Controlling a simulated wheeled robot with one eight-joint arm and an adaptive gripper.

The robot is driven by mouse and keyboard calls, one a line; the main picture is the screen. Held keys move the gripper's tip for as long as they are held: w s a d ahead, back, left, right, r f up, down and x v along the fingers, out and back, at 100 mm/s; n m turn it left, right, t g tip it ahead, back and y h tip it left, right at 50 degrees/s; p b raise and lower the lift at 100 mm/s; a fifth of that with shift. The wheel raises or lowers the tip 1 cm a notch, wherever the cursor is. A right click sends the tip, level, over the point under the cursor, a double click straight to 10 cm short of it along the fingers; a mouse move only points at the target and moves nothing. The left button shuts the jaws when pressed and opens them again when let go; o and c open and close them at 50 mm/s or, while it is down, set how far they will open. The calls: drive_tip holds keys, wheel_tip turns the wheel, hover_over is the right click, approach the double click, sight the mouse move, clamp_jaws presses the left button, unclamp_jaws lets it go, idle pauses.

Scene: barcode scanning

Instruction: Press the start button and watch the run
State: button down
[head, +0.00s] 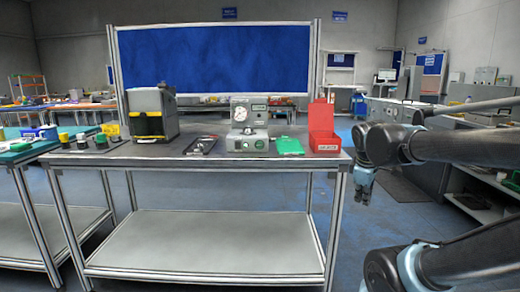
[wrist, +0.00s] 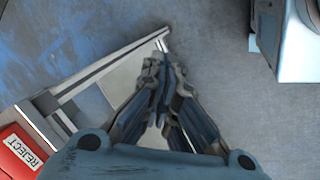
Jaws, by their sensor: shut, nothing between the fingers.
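A grey machine (head: 248,125) with a round dial on its upper part and small round controls on its lower front stands in the middle of the table (head: 200,158). A green button-like spot (head: 259,144) shows at its lower right front; I cannot tell for sure that it is the start button. My gripper (head: 364,192) hangs beyond the table's right edge, apart from the machine. In the wrist view my gripper (wrist: 158,72) has its fingers together and empty, above the floor beside the table corner.
A red reject bin (head: 323,140) stands at the table's right end; it also shows in the wrist view (wrist: 15,150).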

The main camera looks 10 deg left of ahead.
sight(260, 145)
drive_tip(key=w+a+r+n+t, duration=0.2)
drive_tip(key=w+a+r+n, duration=0.3)
drive_tip(key=a+n, duration=0.3)
drive_tip(key=w+a+r+n+t, duration=0.1)
drive_tip(key=w+a+r+n, duration=0.5)
drive_tip(key=a, duration=0.5)
drive_tip(key=s+a+r+n+t+y, duration=0.1)
drive_tip(key=a+r+n, duration=0.1)
drive_tip(key=a+n, duration=0.4)
drive_tip(key=a+r+n+y, duration=0.2)
drive_tip(key=a+n, duration=0.4)
drive_tip(key=a, duration=0.6)
drive_tip(key=shift+s+a+r+t, duration=0.3)
drive_tip(key=shift+s+r+t, duration=0.05)
drive_tip(key=shift+s+t, duration=0.05)
drive_tip(key=shift+f, duration=0.1)
drive_tip(key=x, duration=0.4)
drive_tip(key=w+r+x, duration=0.1)
drive_tip(key=x, duration=0.7)
drive_tip(key=shift+w+a+r, duration=0.2)
drive_tip(key=shift+r, duration=0.1)
drive_tip(key=shift+w+a, duration=0.1)
drive_tip(key=shift+w, duration=0.45)
